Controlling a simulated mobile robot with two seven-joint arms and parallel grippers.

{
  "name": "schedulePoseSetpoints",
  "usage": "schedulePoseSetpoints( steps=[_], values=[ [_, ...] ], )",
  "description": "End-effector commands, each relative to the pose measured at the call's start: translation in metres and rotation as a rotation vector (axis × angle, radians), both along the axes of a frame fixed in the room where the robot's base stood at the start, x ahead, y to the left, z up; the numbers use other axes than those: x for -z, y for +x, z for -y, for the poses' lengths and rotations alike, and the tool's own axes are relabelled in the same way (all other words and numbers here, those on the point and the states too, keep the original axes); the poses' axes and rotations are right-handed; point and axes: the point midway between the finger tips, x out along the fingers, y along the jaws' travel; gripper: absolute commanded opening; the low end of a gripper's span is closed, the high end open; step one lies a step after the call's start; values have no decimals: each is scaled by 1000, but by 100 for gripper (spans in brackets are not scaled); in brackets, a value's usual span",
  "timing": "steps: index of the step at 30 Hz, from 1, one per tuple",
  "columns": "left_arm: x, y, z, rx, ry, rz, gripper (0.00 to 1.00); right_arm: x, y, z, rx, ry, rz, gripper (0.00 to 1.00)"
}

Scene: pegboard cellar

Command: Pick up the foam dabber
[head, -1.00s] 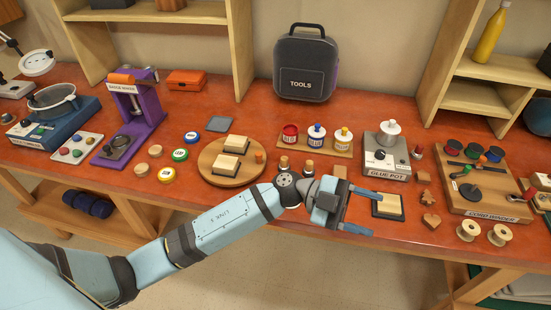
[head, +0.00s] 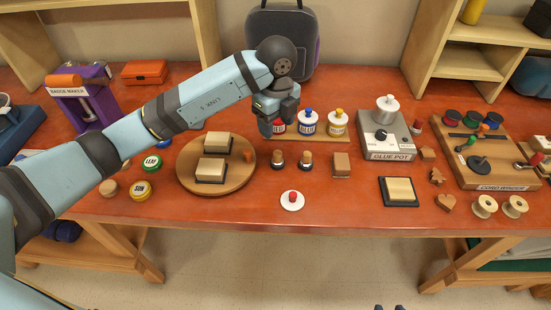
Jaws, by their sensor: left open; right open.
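No single piece can be surely named the foam dabber. Two small upright pieces with wooden tops and dark bases, a left one (head: 277,158) and a right one (head: 305,159), stand side by side at mid-bench and may be dabbers. My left gripper (head: 270,127) is open and points down at the red-labelled pot (head: 279,127), behind these pieces. It hides the pot's top, and its fingers are mostly hidden, so contact cannot be told. Only the tips of my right gripper (head: 388,307) show at the bottom edge, apart and empty, in front of the bench.
A white lid with red knob (head: 292,201) lies near the front edge. The blue-capped pot (head: 309,122) and yellow-capped pot (head: 338,122) stand beside the red one. A round board (head: 240,181), wooden block (head: 341,164), black-edged pad (head: 399,191) and glue pot (head: 388,141) surround them.

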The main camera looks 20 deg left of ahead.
Motion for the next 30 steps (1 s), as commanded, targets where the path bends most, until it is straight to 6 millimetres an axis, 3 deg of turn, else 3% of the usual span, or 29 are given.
schedulePoseSetpoints(
  steps=[3,7,16,24,30],
  values=[
    [26,-1,0,1,0,-6,57,-1,0,2,1,-4,2,43],
    [46,-1,0,1,-1,-4,57,-2,0,3,1,-5,3,43],
    [65,-3,2,3,-3,-4,57,-3,0,2,0,-5,4,43],
    [103,-6,6,2,-2,-3,57,-8,-1,0,-4,-6,7,43],
    [109,-6,6,4,-4,0,57,-6,-2,0,-5,-7,6,43]
  ],
)
